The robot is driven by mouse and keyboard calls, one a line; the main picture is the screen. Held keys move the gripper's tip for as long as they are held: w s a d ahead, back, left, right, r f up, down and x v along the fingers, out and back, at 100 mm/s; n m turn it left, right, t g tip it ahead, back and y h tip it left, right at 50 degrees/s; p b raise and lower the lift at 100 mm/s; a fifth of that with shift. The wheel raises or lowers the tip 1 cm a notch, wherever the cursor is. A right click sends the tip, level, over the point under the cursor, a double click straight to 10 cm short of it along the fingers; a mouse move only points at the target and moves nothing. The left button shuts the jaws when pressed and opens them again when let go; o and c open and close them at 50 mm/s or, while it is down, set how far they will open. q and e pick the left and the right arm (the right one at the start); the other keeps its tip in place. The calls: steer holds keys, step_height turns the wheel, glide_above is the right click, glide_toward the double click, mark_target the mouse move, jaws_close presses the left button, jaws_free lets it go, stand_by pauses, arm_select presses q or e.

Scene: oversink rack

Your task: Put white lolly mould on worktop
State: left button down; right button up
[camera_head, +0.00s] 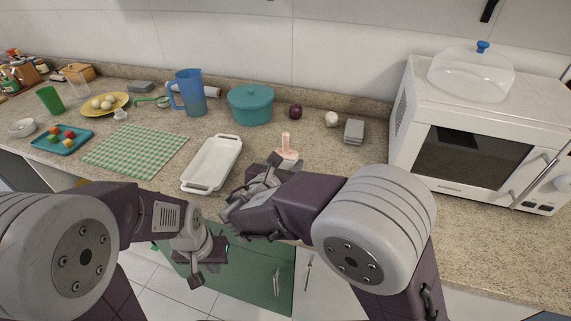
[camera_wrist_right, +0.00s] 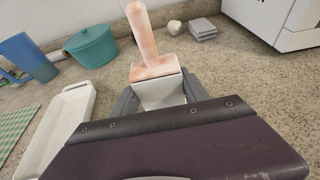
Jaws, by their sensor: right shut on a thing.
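The lolly mould has a white body (camera_wrist_right: 161,92) and a pale pink top with an upright stick-like handle (camera_wrist_right: 143,32). In the head view the mould (camera_head: 286,149) shows beyond my right gripper (camera_head: 283,163), over the worktop (camera_head: 330,168). My right gripper (camera_wrist_right: 160,100) is shut on the mould's white body and holds it nearly upright. The mould's base is hidden, so I cannot tell whether it touches the worktop. My left gripper (camera_head: 208,262) hangs low in front of the green cabinet door; its jaw opening is unclear.
A white tray (camera_head: 187,186) lies left of the mould. Behind are a teal pot (camera_head: 250,106), an onion (camera_head: 295,111), garlic (camera_head: 331,119) and grey blocks (camera_head: 354,131). A microwave (camera_head: 410,128) stands right. A blue jug (camera_head: 188,95) and checked cloth (camera_head: 135,150) are left.

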steer(key=shift+f, duration=0.2)
steer(key=o, duration=1.4)
steer(key=shift+r, duration=0.2)
steer(key=shift+s+a+r, duration=0.1)
steer(key=shift+s+r, duration=0.05)
steer(key=shift+s, duration=0.05)
steer(key=p+v, duration=0.1)
steer(key=v, duration=1)
steer(key=shift+s+p, duration=0.25)
steer(key=shift+p, duration=0.15)
steer(key=shift+r, duration=0.1)
